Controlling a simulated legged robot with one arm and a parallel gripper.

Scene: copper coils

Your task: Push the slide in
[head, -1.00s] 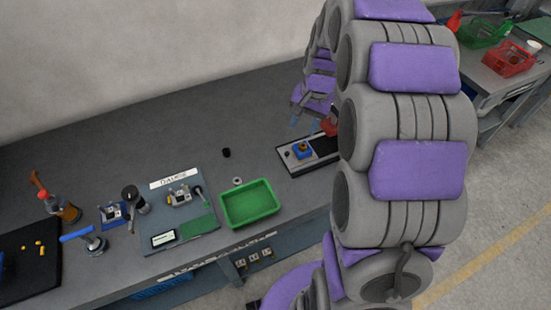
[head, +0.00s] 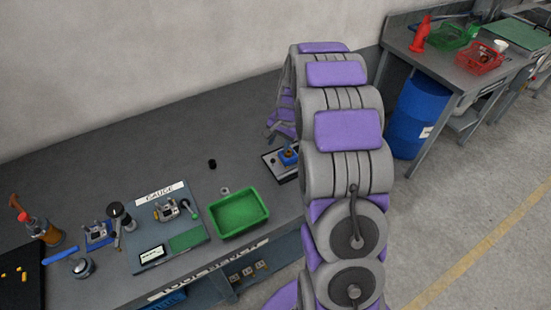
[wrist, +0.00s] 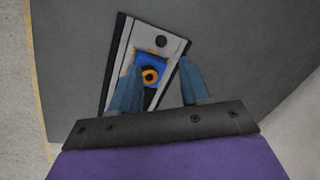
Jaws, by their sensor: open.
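The slide is a blue block (wrist: 151,59) with a copper-coloured ring on top, sitting on a flat grey and black base plate (wrist: 119,60) in the wrist view. In the head view the blue block (head: 288,157) shows beside my arm, and the right part of its base (head: 275,168) is hidden by the arm. My gripper (wrist: 163,80) is open, with one blue finger left of the ring and the other to its right. The left finger overlaps the block's edge in the picture; I cannot tell whether it touches.
A green tray (head: 239,232) stands left of the base plate. A second bench (head: 455,68) with a blue drum (head: 420,118) stands at the right.

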